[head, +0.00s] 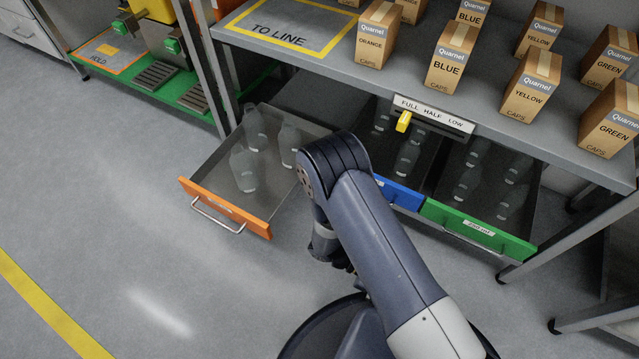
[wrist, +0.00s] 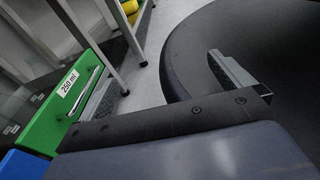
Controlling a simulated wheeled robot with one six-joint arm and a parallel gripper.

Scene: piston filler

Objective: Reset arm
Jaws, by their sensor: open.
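My arm (head: 375,245) is folded in front of the bench, bent at the elbow, with its far end hanging down. My gripper (wrist: 165,82) is open and empty in the wrist view, with its two fingers apart. In the head view it is mostly hidden behind the arm, above my dark round base. The orange-fronted drawer (head: 229,207) is pulled out to the left of my arm and holds several clear bottles. My gripper is apart from it.
The blue drawer (head: 399,194) is partly hidden by my arm. The green drawer (head: 478,229), also seen in the wrist view (wrist: 63,97), holds clear bottles. A yellow marker (head: 403,121) sits near FULL on the level strip. Boxes of caps stand on the bench. The floor at left is clear.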

